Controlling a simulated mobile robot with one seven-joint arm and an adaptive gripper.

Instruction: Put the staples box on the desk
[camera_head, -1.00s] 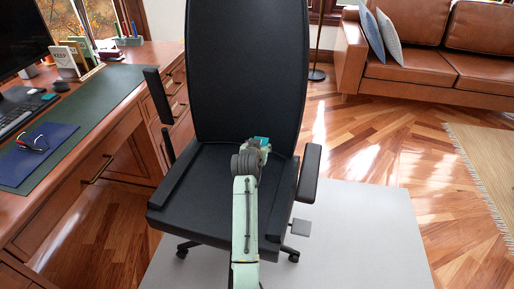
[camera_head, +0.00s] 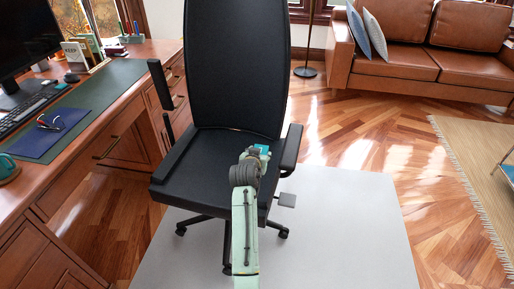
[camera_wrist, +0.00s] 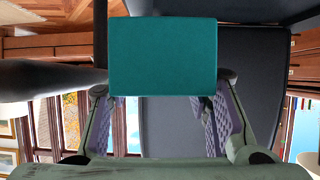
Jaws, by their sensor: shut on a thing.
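The staples box is a small teal box (camera_wrist: 162,56); in the wrist view it sits between the fingers of my gripper (camera_wrist: 165,115), which is shut on it. In the head view the teal box (camera_head: 262,150) shows at the end of my arm, over the seat of the black office chair (camera_head: 215,150). My gripper's fingers are mostly hidden there behind my wrist. The wooden desk (camera_head: 125,120) with a green desk pad (camera_head: 100,100) stands at the left, to the left of the chair and of my gripper.
On the desk are a blue folder with glasses (camera_head: 50,132), a keyboard (camera_head: 25,108), a monitor (camera_head: 25,45), a teal mug (camera_head: 8,167) and a book holder (camera_head: 80,52). The chair's armrests stand near my arm. A leather sofa (camera_head: 405,62) is at the back right. The grey floor mat (camera_head: 345,225) is open.

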